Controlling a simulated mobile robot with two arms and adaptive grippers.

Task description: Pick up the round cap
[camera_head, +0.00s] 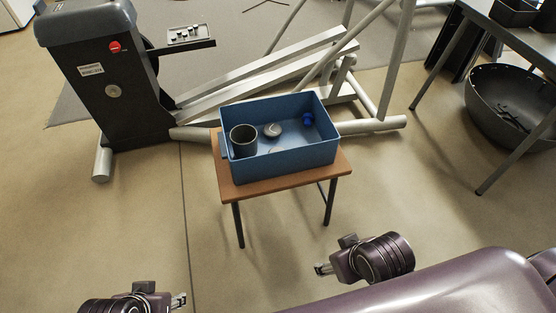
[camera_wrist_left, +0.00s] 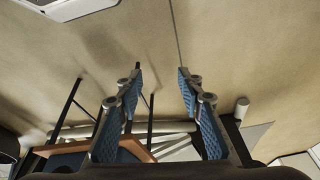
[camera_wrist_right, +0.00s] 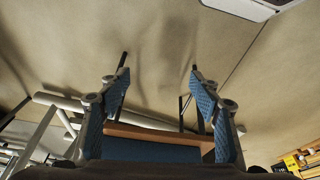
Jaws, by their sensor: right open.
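A blue bin (camera_head: 300,162) stands on a small wooden-topped table. Inside it, a small round grey piece (camera_head: 272,130) that looks like the round cap lies near the middle of the floor. A dark open cup (camera_head: 243,141) stands at the bin's left, and a small blue item (camera_head: 308,119) lies at the back right. My right gripper (camera_head: 323,268) is in front of the table, below and right of the bin; its fingers (camera_wrist_right: 158,72) are apart and empty. My left gripper (camera_head: 180,300) is at the lower left, far from the bin; its fingers (camera_wrist_left: 160,72) are apart and empty.
The small table (camera_head: 285,186) has dark legs and little bare top around the bin. An elliptical machine (camera_head: 115,85) stands close behind. A dark round basket (camera_head: 510,105) and a grey table (camera_head: 520,35) are at the right. The floor in front is clear.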

